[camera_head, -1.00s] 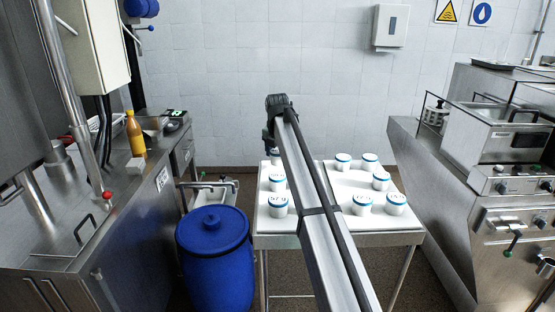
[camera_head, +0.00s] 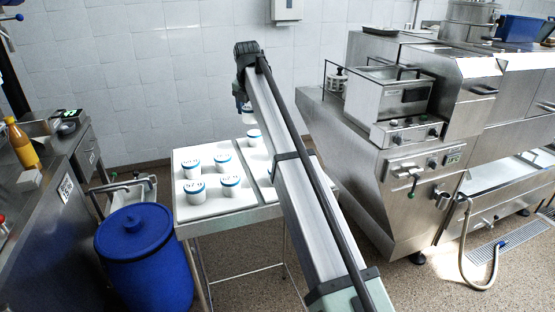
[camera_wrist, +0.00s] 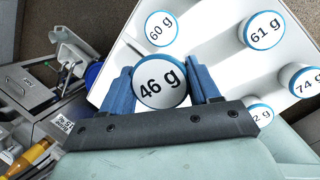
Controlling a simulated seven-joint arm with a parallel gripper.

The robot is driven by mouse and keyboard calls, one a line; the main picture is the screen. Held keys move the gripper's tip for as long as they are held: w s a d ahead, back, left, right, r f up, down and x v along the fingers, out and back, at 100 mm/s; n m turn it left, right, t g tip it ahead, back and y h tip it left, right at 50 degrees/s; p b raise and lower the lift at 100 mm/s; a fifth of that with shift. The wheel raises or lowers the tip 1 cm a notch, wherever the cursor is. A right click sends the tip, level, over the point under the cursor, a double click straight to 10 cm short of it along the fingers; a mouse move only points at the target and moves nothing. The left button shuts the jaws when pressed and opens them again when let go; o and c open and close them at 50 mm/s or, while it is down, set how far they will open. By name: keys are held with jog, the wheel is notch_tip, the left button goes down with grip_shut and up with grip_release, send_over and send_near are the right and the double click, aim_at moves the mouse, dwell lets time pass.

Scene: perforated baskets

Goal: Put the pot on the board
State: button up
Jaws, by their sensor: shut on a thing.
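My gripper (camera_head: 243,96) is shut on a white pot with a blue rim (camera_head: 247,107). The wrist view shows this pot (camera_wrist: 160,84) with the label "46 g", between the two blue fingers of my gripper (camera_wrist: 163,92). In the head view it hangs above the back part of a table with two white boards. The left board (camera_head: 212,210) carries several similar pots, including one at its front left (camera_head: 195,192). The right board (camera_head: 262,184) is largely hidden behind my arm. Which board lies directly under the held pot cannot be told.
The wrist view shows standing pots labelled "60 g" (camera_wrist: 161,29), "61 g" (camera_wrist: 263,30) and "74 g" (camera_wrist: 305,80). A blue barrel (camera_head: 145,260) stands left of the table. A steel counter (camera_head: 45,200) is at left, steel cooking equipment (camera_head: 390,150) at right.

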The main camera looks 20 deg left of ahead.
jog(key=m, duration=0.1)
send_over(265, 160)
jog(key=f, duration=0.2)
jog(key=shift+h, duration=0.3)
jog(key=shift+s+d+f, duration=0.1)
jog(key=shift+s+f, duration=0.05)
jog(key=shift+f, duration=1.45)
jog(key=shift+s+d+f, duration=0.1)
jog(key=shift+s+f, duration=0.05)
jog(key=shift+f, duration=1.5)
jog(key=shift+s+d+f, duration=0.1)
jog(key=shift+s+f, duration=0.05)
jog(key=shift+f, duration=1.45)
jog(key=shift+f, duration=0.1)
jog(key=o, duration=1.1)
jog(key=v, duration=1.2)
jog(key=shift+w, duration=0.1)
